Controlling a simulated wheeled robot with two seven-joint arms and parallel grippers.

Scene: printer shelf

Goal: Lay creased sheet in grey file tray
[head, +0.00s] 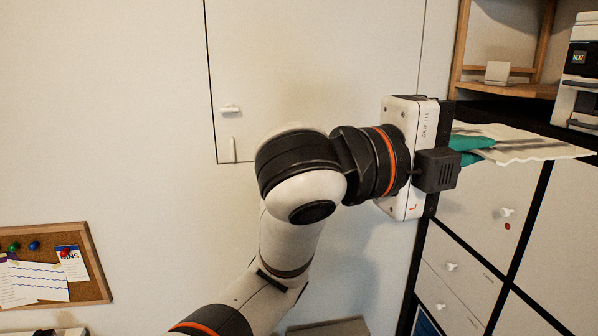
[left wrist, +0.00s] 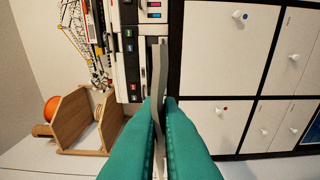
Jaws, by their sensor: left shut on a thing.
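My left gripper (head: 474,150) reaches in from the left, its green fingers shut on a pale, creased sheet (head: 530,146). The sheet sticks out to the right of the fingertips, roughly level, in front of the shelf unit. In the left wrist view the green fingers (left wrist: 158,125) are closed together, with the sheet (left wrist: 157,70) seen nearly edge-on as a thin grey strip between them. I cannot make out the grey file tray for certain in either view. My right gripper is not in view.
A white and black printer (head: 580,85) stands on the dark shelf at the right; it also shows in the left wrist view (left wrist: 128,50). A wooden shelf box (head: 505,88) is beside it. White drawers (head: 490,200) are below. A corkboard (head: 90,275) is at lower left.

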